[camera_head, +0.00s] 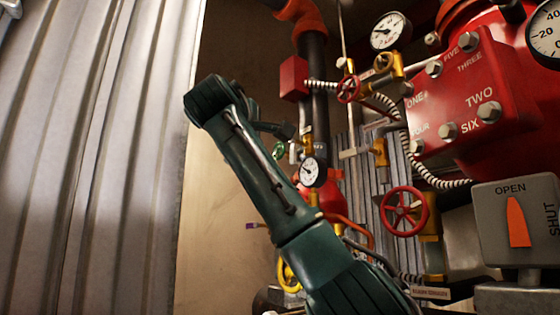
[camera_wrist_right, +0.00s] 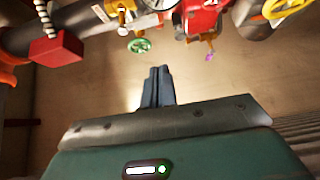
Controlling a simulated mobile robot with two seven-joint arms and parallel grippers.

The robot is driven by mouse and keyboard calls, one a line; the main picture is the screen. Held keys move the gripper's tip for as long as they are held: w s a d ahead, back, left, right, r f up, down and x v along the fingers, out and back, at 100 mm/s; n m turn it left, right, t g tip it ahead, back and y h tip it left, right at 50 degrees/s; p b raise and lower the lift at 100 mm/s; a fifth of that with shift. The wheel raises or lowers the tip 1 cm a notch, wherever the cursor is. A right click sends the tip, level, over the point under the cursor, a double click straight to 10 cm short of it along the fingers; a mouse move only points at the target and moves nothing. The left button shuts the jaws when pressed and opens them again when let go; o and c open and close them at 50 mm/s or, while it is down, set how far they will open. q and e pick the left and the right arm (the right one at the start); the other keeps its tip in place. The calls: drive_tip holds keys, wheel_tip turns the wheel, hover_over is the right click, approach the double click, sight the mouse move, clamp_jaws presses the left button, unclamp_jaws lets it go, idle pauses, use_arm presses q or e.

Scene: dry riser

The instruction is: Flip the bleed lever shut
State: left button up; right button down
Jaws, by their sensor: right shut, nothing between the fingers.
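A small brass lever with a purple tip (camera_head: 251,226) sticks out to the left low on the pipework. It also shows at the top right of the wrist view as a purple-tipped lever (camera_wrist_right: 210,57), apart from my fingers. It may be the bleed lever; no label on it is readable. My right gripper (camera_head: 288,131) is at the end of the dark green arm, beside the black riser pipe. In the wrist view my right gripper (camera_wrist_right: 158,72) is shut and empty, pointing toward the pipework. My left gripper is not in view.
A green handwheel (camera_head: 278,151) is close below my right gripper. A pressure gauge (camera_head: 313,171), red handwheel (camera_head: 404,211), red valve body (camera_head: 468,100) and OPEN/SHUT indicator (camera_head: 517,222) crowd the right. A corrugated metal panel (camera_head: 90,150) fills the left. Bare wall lies between.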

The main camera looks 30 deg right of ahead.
sight(293, 156)
use_arm(q)
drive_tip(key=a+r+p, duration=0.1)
drive_tip(key=p, duration=0.3)
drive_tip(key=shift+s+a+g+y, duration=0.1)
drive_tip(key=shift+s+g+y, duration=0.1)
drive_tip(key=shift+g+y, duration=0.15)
use_arm(e)
drive_tip(key=w+d, duration=0.3)
drive_tip(key=d, duration=0.4)
drive_tip(key=shift+d, duration=0.3)
drive_tip(key=shift+s, duration=0.1)
